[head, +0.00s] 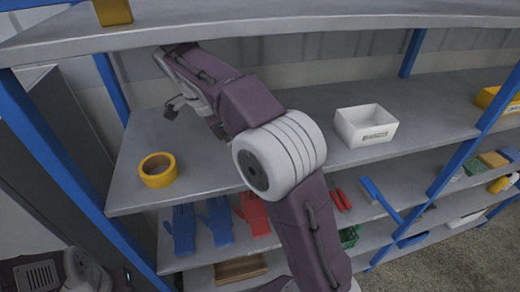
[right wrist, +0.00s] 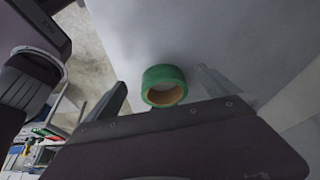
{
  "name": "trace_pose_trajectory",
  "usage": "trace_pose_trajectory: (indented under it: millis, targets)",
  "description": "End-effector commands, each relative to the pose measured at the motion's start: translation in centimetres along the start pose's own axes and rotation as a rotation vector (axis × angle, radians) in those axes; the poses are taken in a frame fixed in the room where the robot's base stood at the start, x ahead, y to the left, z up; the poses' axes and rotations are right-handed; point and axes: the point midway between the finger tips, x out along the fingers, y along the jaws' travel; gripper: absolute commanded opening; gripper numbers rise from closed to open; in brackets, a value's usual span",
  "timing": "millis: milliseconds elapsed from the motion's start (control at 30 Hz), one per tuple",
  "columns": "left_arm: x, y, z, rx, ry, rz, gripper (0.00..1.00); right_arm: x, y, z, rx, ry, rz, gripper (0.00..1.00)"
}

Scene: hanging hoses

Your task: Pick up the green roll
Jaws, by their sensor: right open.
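The green roll (right wrist: 165,86) is a ring of green tape with a brown core, seen in the right wrist view on a grey surface. My right gripper (right wrist: 163,79) is open, with one finger on each side of the roll in that view. Whether either finger touches the roll I cannot tell. In the head view my right arm reaches up and left over the middle shelf (head: 400,108), and I do not see the green roll there. My left gripper is not in view.
A yellow roll (head: 158,169) lies at the shelf's front left. A white bin (head: 366,125) stands right of my arm. The upper shelf (head: 250,18) is close above my wrist. A blue post (head: 55,160) stands at left. Gloves (head: 217,222) lie on the shelf below.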

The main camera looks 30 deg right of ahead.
Motion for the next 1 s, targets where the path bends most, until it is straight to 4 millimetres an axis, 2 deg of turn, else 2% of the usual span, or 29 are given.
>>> trace_pose_trajectory:
  millis: [100, 267, 333, 467, 700, 767, 933, 967, 1000]
  targets:
    - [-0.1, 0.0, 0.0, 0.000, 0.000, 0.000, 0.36, 0.2, 0.0, -0.6, 0.002, 0.000, 0.000, 1.00]
    - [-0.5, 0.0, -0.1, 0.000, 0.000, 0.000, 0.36, 1.4, 0.1, -3.8, 0.005, 0.000, 0.002, 1.00]
    - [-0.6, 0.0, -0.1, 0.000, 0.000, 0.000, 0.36, 2.7, 0.2, -3.8, -0.001, 0.000, 0.006, 1.00]
    - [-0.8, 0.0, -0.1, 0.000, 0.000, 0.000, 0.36, 4.2, 0.1, -3.7, 0.000, 0.000, 0.002, 1.00]
    - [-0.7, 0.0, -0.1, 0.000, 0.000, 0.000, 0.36, 4.5, 0.1, -3.7, 0.000, -0.001, 0.000, 1.00]
    - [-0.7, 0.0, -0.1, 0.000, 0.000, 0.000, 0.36, 4.5, 0.1, -3.7, 0.000, -0.001, 0.000, 0.86]
    - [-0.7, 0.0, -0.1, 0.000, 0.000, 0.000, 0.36, 4.5, 0.1, -3.6, 0.000, -0.001, 0.000, 0.39]
    - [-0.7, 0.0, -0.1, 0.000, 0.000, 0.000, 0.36, 4.5, 0.1, -3.7, 0.000, 0.000, 0.000, 0.34]
    - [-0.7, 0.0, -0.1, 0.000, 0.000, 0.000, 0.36, 4.5, 0.1, -3.7, 0.000, 0.000, 0.000, 0.34]
